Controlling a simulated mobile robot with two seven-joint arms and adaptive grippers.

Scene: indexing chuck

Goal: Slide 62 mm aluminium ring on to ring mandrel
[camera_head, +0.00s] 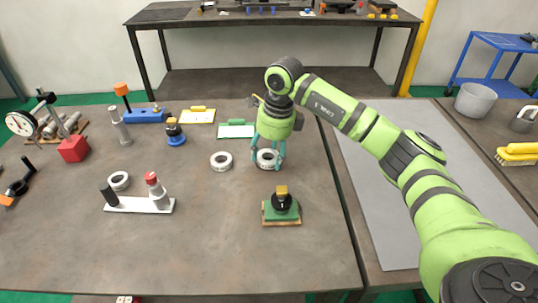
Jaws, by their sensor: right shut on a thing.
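My right gripper (268,154) points down with its teal fingers on either side of a pale metal ring (267,159), shut on it at the table. Whether the ring is clear of the table top I cannot tell. A similar ring (221,162) lies flat to its left. I cannot tell which ring is 62 mm, or which upright is the ring mandrel. My left gripper is out of view.
A black fixture on a green block (281,211) stands just in front of the held ring. The workbench (230,255) is clear at the front.

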